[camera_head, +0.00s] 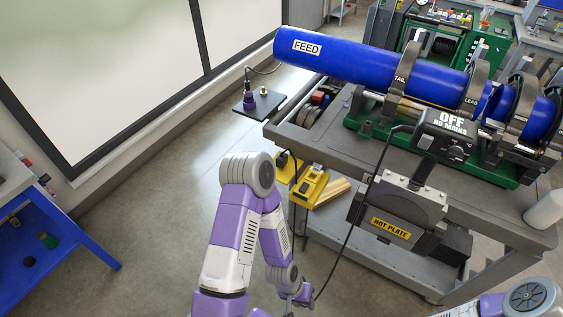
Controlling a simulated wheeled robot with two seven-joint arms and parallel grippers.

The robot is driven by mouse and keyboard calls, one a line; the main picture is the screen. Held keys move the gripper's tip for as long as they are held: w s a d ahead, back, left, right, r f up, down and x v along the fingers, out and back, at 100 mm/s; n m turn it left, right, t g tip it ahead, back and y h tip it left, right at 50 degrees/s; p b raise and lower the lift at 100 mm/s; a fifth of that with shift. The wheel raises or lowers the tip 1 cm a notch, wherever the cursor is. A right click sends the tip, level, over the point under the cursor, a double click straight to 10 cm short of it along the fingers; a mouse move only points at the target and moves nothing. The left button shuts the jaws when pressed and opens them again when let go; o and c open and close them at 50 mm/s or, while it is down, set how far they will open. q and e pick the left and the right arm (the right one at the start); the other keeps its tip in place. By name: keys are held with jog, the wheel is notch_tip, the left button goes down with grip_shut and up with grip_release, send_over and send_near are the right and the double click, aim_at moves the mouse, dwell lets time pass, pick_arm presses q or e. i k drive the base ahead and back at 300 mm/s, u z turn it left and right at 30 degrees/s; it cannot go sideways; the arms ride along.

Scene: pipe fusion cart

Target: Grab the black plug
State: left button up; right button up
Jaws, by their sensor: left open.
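My left arm reaches in from the bottom, and its gripper (297,297) is small and low in the picture, open, pointing away beside the cart. A thin black cable (361,199) runs from the hot plate (394,222) down to beside the left gripper. I cannot make out a black plug clearly at the cable's lower end; the wrist and gripper partly cover that spot. My right arm shows only at the bottom right corner, and its gripper is outside the picture.
The grey cart (328,148) carries a blue pipe (372,68) in a clamp machine. A black floor plate (260,104) with a purple connector lies farther back. A blue bench (70,240) stands left; floor between is clear.

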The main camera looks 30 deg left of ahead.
aim_at(282, 160)
jog(key=z, duration=2.25)
jog(key=k, duration=1.4)
jog(key=u, duration=2.25)
jog(key=i, duration=0.4)
